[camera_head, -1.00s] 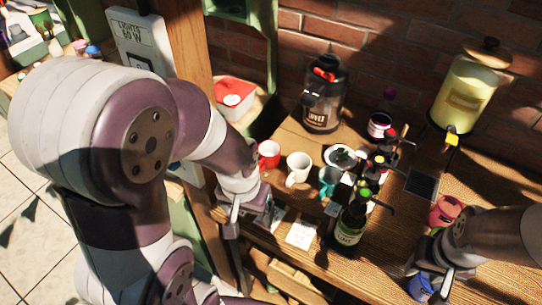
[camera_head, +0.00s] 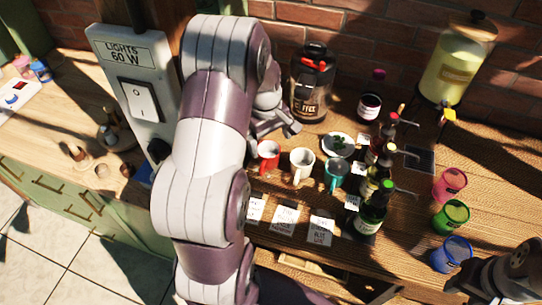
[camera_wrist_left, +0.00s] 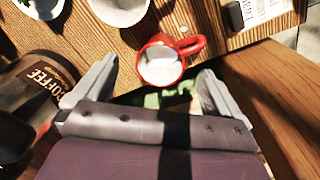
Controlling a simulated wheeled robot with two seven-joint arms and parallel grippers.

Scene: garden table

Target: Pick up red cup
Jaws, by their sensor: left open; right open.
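The red cup (camera_head: 268,154) stands upright on the wooden table at the left end of a row of cups, partly beside my left arm. In the left wrist view the red cup (camera_wrist_left: 161,60) lies just beyond and between the fingertips, its handle to the right. My left gripper (camera_head: 288,124) is open and empty, behind the cup near the coffee jar; its two fingers show in the left wrist view (camera_wrist_left: 158,78). My right gripper (camera_head: 458,284) is at the lower right edge, partly cut off, and holds nothing visible.
A white cup (camera_head: 302,163) and a teal cup (camera_head: 336,173) stand right of the red cup. The coffee jar (camera_head: 311,88) is close behind my left gripper. Bottles (camera_head: 372,208) and coloured glasses (camera_head: 450,184) stand farther right. Labels (camera_head: 285,218) lie in front.

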